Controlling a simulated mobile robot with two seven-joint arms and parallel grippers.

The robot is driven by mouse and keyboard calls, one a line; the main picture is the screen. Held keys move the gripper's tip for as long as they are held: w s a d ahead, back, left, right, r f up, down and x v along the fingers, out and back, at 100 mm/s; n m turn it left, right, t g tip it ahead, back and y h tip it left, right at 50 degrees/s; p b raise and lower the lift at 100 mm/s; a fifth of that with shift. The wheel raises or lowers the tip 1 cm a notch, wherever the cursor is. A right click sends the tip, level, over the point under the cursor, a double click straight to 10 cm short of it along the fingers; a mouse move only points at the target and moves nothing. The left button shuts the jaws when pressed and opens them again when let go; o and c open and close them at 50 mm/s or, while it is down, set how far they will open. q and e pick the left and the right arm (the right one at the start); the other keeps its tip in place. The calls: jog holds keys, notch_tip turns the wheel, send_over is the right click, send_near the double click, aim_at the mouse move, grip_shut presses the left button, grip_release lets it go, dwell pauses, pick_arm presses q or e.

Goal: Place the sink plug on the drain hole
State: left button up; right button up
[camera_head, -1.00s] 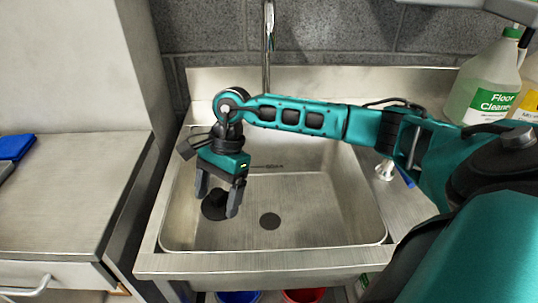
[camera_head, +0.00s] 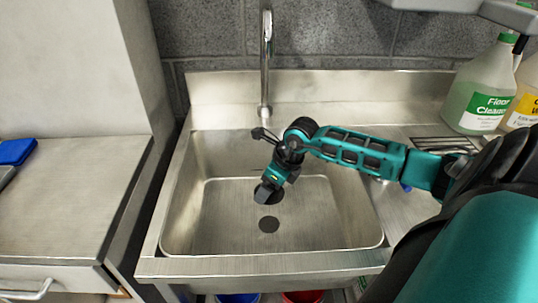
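The sink plug (camera_head: 278,197) is a dark disc, partly hidden behind my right gripper's fingers. My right gripper (camera_head: 267,196) points down inside the sink and is shut on the plug, holding it above the basin floor. The drain hole (camera_head: 269,225) is a dark round spot on the basin floor, just below the gripper in the picture and uncovered. My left gripper is not in view.
The steel sink (camera_head: 215,262) has raised walls around the basin, with a tall tap (camera_head: 265,70) at the back. A floor cleaner bottle (camera_head: 483,97) stands at the back right. A counter (camera_head: 70,200) is on the left. The basin floor is otherwise clear.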

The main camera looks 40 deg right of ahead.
notch_tip(320, 180, down, 10)
jog(key=shift+r+b, duration=0.2)
jog(key=shift+b, duration=0.35)
notch_tip(320, 180, down, 4)
jog(key=shift+r+b, duration=0.1)
jog(key=shift+b, duration=0.3)
jog(key=o, duration=0.9)
jog(key=shift+o, duration=0.2)
jog(key=p+v, duration=0.2)
jog(key=v, duration=1)
jog(key=shift+s+a, duration=0.1)
jog(key=shift+a, duration=0.05)
